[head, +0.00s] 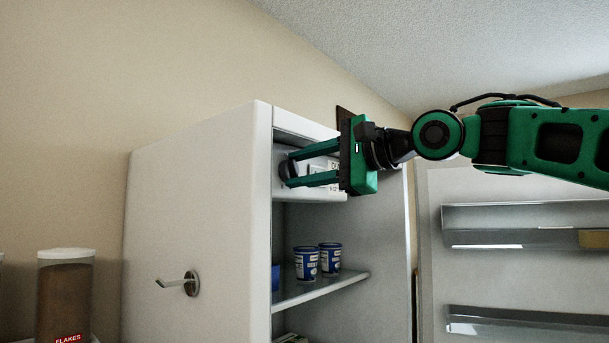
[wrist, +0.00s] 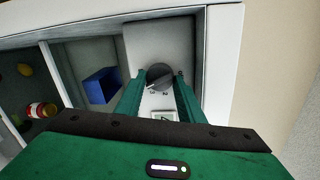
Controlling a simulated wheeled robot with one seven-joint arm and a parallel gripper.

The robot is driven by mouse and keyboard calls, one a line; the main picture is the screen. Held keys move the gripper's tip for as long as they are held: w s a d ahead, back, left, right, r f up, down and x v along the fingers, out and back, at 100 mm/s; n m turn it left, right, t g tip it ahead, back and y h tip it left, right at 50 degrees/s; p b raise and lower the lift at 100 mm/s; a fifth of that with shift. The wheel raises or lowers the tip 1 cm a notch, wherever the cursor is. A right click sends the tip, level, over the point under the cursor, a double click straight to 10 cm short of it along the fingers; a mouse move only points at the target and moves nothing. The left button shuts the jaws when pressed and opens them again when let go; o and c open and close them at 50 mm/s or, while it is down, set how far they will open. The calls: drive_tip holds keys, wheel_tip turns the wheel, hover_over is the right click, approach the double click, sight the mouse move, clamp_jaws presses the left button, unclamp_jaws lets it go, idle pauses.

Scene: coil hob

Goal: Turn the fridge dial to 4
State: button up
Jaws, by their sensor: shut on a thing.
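The fridge dial (wrist: 159,76) is a dark round knob on a pale control housing (wrist: 170,38) in the upper part of the open fridge. In the wrist view the dial has a light pointer mark toward its lower left, and small numbers beside it that are too small to read surely. My gripper (head: 288,168) reaches in from the right, with its green fingers shut on the dial, one on each side. It also shows in the wrist view (wrist: 159,82). In the head view the fingers hide part of the dial and the housing label.
The fridge body (head: 195,230) stands left, its open door (head: 500,270) with clear shelves to the right. Blue-and-white tubs (head: 306,263) stand on a shelf below my gripper. A blue box (wrist: 101,86) and a jar (wrist: 40,110) lie farther inside.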

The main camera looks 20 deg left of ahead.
drive_tip(key=shift+w+d+f, duration=0.1)
drive_tip(key=shift+w+d, duration=0.1)
drive_tip(key=shift+w, duration=0.15)
drive_tip(key=shift+c, duration=0.2)
drive_tip(key=o, duration=1.1)
drive_tip(key=shift+c, duration=0.2)
drive_tip(key=shift+s+a, duration=0.1)
drive_tip(key=f+v, duration=0.1)
drive_tip(key=v, duration=0.9)
drive_tip(key=shift+d+r, duration=0.4)
drive_tip(key=shift+r, duration=0.1)
drive_tip(key=shift+s, duration=0.1)
